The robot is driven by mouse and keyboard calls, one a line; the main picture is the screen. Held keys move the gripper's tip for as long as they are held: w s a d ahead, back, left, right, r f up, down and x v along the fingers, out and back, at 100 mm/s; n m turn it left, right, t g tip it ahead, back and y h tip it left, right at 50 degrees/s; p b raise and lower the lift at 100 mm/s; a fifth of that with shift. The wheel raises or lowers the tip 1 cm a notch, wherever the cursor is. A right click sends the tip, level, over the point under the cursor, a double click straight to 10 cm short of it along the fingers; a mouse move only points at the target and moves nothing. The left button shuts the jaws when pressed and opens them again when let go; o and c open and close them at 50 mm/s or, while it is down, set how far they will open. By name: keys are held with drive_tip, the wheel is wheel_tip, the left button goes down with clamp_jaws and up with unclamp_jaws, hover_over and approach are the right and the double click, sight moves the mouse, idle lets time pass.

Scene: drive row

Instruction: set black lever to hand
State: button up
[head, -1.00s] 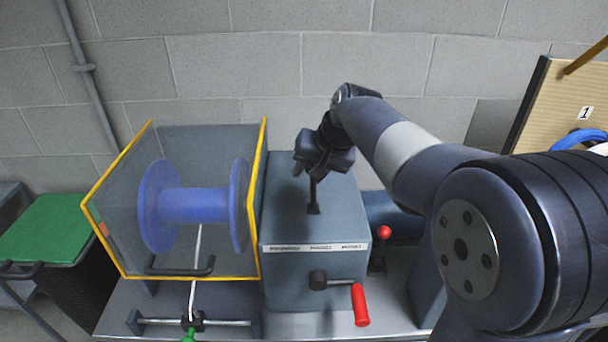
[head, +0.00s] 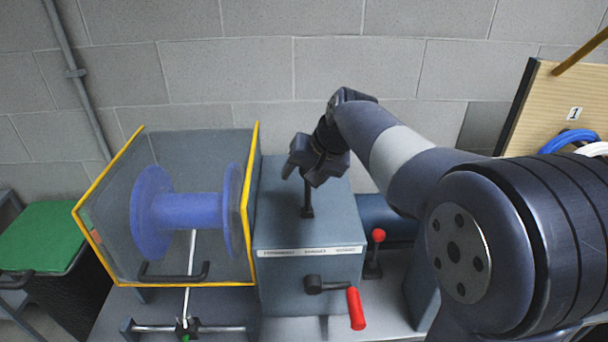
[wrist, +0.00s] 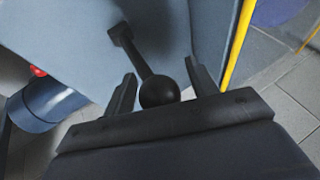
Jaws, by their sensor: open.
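The black lever (head: 307,199) stands up from the top of the grey-blue gearbox housing (head: 270,205). In the wrist view the lever's round black knob (wrist: 159,91) sits between my two fingers, with its shaft running to a small base on the housing. My gripper (wrist: 162,85) is open around the knob, with a gap visible on each side. In the head view my gripper (head: 301,175) is over the lever's upper part and hides the knob. A white label strip (head: 310,252) runs along the housing's front top edge; its words are too small to read.
Left of the housing, a clear guard with yellow edges (head: 252,190) encloses a blue spool (head: 190,211). A crank with a red handle (head: 356,308) projects from the housing front. A red-knobbed lever (head: 378,236) stands to the right. A block wall is behind.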

drive_tip(key=b+v, duration=0.1)
drive_tip(key=v, duration=0.9)
drive_tip(key=shift+s+d+r, duration=0.2)
drive_tip(key=shift+s+r, duration=0.05)
drive_tip(key=shift+r, duration=0.05)
drive_tip(key=p+x, duration=0.1)
drive_tip(key=x, duration=0.9)
drive_tip(key=shift+w+a+f, duration=0.15)
drive_tip(key=shift+w+f, duration=0.05)
drive_tip(key=shift+a+f+h+p, duration=0.1)
drive_tip(key=shift+a+h+p, duration=0.2)
drive_tip(key=shift+a, duration=0.05)
drive_tip(key=shift+w, duration=0.1)
drive_tip(key=shift+d, duration=0.1)
